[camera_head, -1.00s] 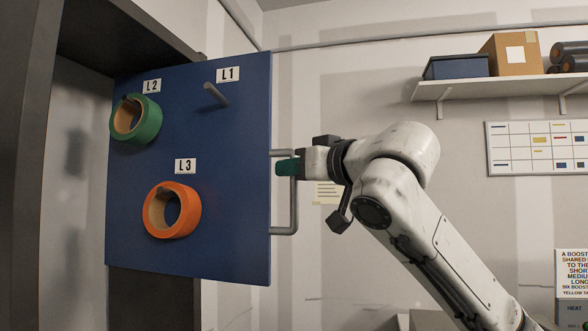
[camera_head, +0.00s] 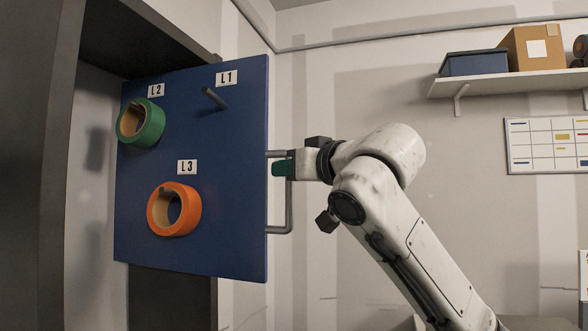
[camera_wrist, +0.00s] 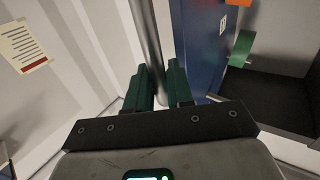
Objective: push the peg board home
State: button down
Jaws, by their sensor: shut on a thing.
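The blue peg board (camera_head: 225,220) stands upright, partly out of the dark cabinet at the left in the head view. Its pegs are labelled L1, L2 and L3. A green tape roll (camera_head: 153,132) hangs on L2 and an orange tape roll (camera_head: 186,222) hangs on L3. The L1 peg (camera_head: 214,99) is bare. A grey bar handle (camera_head: 289,212) is on the board's right edge. My gripper (camera_head: 281,168) is at the handle's upper part, shut on it. In the wrist view the handle (camera_wrist: 151,50) passes between the green fingers (camera_wrist: 162,88), and the board (camera_wrist: 197,45) is beside it.
The dark cabinet (camera_head: 50,150) frames the board on the left. A wall shelf (camera_head: 500,84) with a blue box (camera_head: 474,64) and a cardboard box (camera_head: 535,47) is at the upper right. A notice (camera_wrist: 24,46) hangs on the wall.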

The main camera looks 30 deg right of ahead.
jog(key=c, duration=1.1)
grip_release()
jog(key=shift+w+a, duration=0.15)
jog(key=shift+w, duration=0.05)
jog(key=shift+c, duration=0.2)
jog(key=s+b, duration=0.3)
jog(key=s, duration=0.7)
jog(key=shift+s+d, duration=0.4)
jog(key=shift+d, duration=0.05)
